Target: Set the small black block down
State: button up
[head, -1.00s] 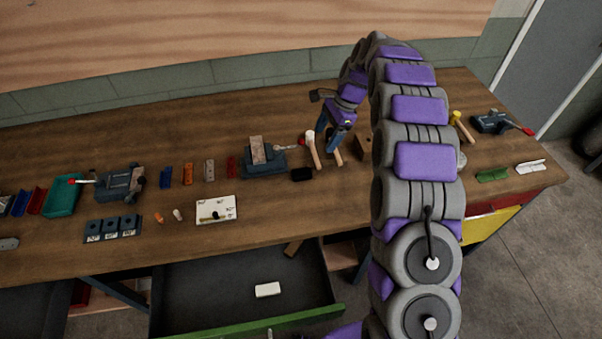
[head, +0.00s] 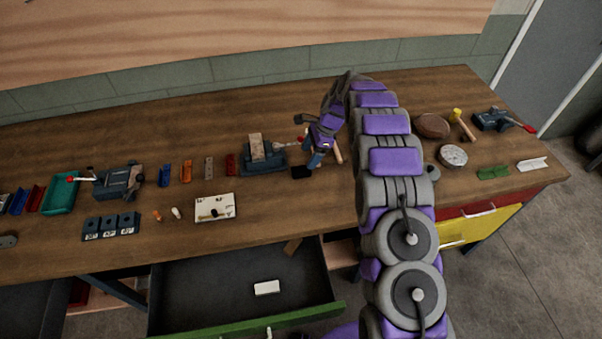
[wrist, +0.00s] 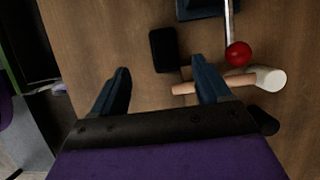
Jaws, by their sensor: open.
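The small black block (head: 302,172) lies on the workbench, just in front of a vise. It also shows in the wrist view (wrist: 163,50), beyond my fingertips and between their lines. My gripper (head: 312,162) is low over the bench, right beside the block in the head view. In the wrist view my gripper (wrist: 163,82) has its two blue fingers spread apart with nothing between them. I cannot tell the exact height of the fingers above the bench.
A mallet (wrist: 268,79) lies by the right finger, and a vise handle with a red knob (wrist: 238,54) is close by. The vise (head: 262,156) holds a brown piece. A white card (head: 215,207) lies to the left. An open drawer (head: 220,285) is below the bench edge.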

aim_at(302, 169)
jog(key=x, duration=0.4)
jog(key=b+x, duration=0.1)
jog(key=x, duration=0.3)
jog(key=shift+w+d+f, duration=0.2)
jog(key=shift+w+d, duration=0.05)
jog(key=shift+w, duration=0.15)
jog(key=shift+r, duration=0.1)
grip_shut()
